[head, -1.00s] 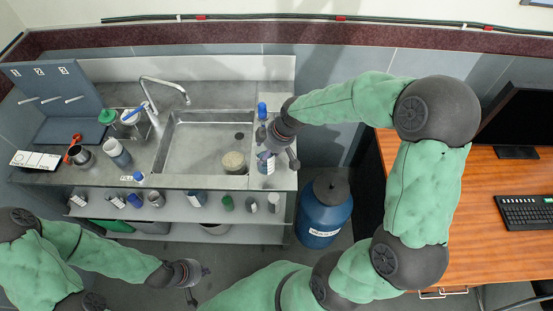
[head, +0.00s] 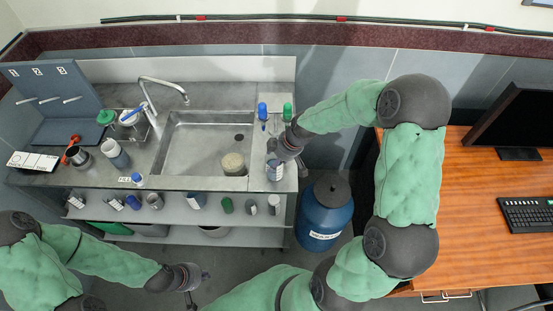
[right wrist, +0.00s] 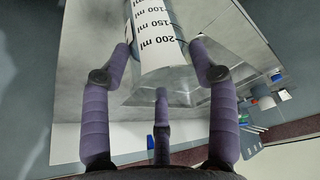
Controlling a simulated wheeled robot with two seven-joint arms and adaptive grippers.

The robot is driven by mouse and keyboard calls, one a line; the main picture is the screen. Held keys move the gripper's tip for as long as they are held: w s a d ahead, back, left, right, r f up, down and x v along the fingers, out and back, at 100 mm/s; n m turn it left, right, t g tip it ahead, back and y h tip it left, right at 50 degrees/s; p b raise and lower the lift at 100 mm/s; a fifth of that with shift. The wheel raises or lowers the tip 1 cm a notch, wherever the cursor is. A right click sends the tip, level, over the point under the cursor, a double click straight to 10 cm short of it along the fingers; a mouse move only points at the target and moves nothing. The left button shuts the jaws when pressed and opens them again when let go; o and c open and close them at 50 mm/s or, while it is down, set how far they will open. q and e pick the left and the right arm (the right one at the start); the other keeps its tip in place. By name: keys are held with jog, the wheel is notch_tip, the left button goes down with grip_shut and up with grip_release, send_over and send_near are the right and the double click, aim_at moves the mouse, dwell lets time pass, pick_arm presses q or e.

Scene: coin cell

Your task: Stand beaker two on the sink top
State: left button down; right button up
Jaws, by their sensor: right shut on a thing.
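My right gripper (head: 282,160) is shut on a clear beaker with a white scale (head: 275,172), over the right front part of the grey sink top (head: 288,184). In the right wrist view the beaker (right wrist: 157,45) lies between the fingers, its marks 100, 150 and 200 ml showing. No number two is readable on it. I cannot tell whether its base touches the top. My left gripper (head: 195,284) is low in front of the shelves, empty, its fingers apart.
A blue-capped bottle (head: 262,111) and a green-capped one (head: 287,112) stand behind the right gripper. The basin (head: 195,150) holds a round tan object (head: 233,164). Cups and a numbered peg board (head: 52,90) are at left. A blue drum (head: 325,215) stands right of the sink.

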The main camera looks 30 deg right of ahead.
jog(key=shift+f, duration=0.1)
jog(key=o, duration=1.7)
jog(key=shift+r, duration=0.25)
jog(key=p+v, duration=0.1)
jog(key=v, duration=1)
jog(key=shift+r, duration=0.35)
jog(key=shift+s+d, duration=0.1)
